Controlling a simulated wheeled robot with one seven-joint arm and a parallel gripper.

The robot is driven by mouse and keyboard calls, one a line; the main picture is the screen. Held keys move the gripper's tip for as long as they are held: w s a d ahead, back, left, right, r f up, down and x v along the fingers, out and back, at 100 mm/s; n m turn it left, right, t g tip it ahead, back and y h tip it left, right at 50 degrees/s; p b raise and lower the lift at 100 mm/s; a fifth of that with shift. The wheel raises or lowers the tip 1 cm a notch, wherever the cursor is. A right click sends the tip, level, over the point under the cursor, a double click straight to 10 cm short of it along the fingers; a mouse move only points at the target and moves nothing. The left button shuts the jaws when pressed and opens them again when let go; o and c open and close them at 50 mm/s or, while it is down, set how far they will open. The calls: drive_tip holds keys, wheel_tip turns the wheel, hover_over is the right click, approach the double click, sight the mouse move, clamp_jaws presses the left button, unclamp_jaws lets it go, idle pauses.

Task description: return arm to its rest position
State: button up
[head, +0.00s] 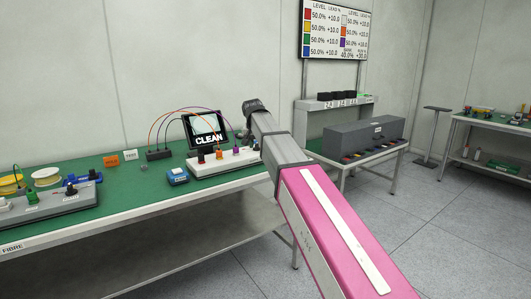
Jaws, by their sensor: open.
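My arm rises from the lower right, with a pink link, then a grey link that ends in a dark joint (254,106) in front of the wall. I cannot make out my gripper's fingers; anything past the dark joint is hidden or too small to tell. The arm stretches across the gap between the green bench (130,203) and the grey side table (352,161). In the picture its grey link overlaps the bench's right end. I cannot tell how far apart they are.
On the bench stand a screen reading CLEAN (205,128), a white connector box (221,164), a blue device (177,176) and a grey panel (48,205). A grey case (364,140) stands on the side table. Another bench (492,125) is at far right.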

drive_tip(key=s+d+f+g, duration=0.1)
drive_tip(key=s+d+f, duration=0.25)
drive_tip(key=f, duration=0.35)
drive_tip(key=s+d+f, duration=0.2)
drive_tip(key=d+f, duration=0.2)
drive_tip(key=f, duration=0.3)
drive_tip(key=s+d+f+g, duration=0.1)
drive_tip(key=s+d+f, duration=0.4)
drive_tip(key=s+f, duration=0.2)
drive_tip(key=s+d+f+n+g, duration=0.1)
drive_tip(key=s+d+f, duration=0.4)
drive_tip(key=s+f, duration=0.3)
drive_tip(key=s+d+f+n+g+y, duration=0.1)
drive_tip(key=s+d+f, duration=0.4)
drive_tip(key=s+f, duration=0.3)
drive_tip(key=shift+s+f, duration=0.25)
drive_tip(key=shift+f, duration=0.4)
